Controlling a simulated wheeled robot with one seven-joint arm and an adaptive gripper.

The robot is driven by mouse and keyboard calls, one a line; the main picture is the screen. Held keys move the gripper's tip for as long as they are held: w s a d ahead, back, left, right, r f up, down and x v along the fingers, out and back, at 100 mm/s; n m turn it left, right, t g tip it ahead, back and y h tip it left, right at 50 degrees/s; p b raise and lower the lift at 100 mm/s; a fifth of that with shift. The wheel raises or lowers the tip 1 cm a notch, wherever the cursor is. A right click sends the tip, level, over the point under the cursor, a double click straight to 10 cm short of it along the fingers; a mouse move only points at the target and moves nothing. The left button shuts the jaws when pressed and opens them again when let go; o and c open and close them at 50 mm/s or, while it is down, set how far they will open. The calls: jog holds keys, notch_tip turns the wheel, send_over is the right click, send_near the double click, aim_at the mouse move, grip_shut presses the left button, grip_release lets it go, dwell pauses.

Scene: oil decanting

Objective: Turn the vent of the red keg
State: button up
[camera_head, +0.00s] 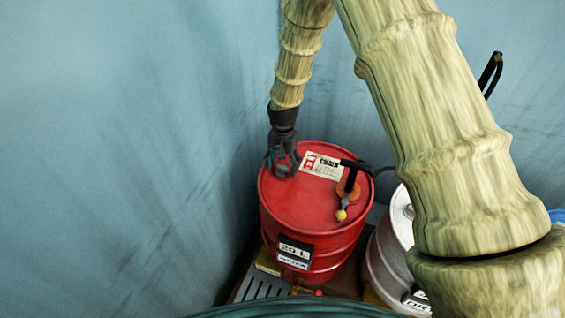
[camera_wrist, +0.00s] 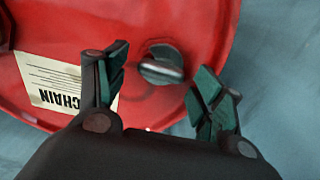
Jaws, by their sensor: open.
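The red keg (camera_head: 310,205) stands upright left of the metal keg, with a "20 L" label on its side. Its red top (camera_wrist: 190,25) fills much of the wrist view. The vent (camera_wrist: 162,65), a dark round cap with a pale raised grip, sits on that top near the rim. My gripper (camera_wrist: 155,88) is open and points down over the keg top. The vent lies between and just beyond the two fingers, with no visible contact. In the head view my gripper (camera_head: 283,166) is at the far left of the top and hides the vent.
A white label (camera_head: 321,166) lies on the keg top. A silver keg (camera_head: 385,262) is close on the right. Blue walls (camera_head: 130,130) stand close behind and left.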

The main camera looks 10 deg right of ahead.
jog(key=shift+c, duration=0.4)
jog(key=c, duration=0.9)
jog(key=shift+c, duration=0.2)
jog(key=shift+n, duration=0.4)
jog(key=n+b, duration=0.1)
jog(key=n, duration=0.3)
jog(key=shift+a, duration=0.1)
jog(key=n+b, duration=0.1)
jog(key=n, duration=0.3)
jog(key=shift+a+n, duration=0.1)
jog(key=shift+n, duration=0.2)
jog(key=n, duration=0.8)
jog(key=shift+a, duration=0.1)
jog(key=shift+n, duration=0.4)
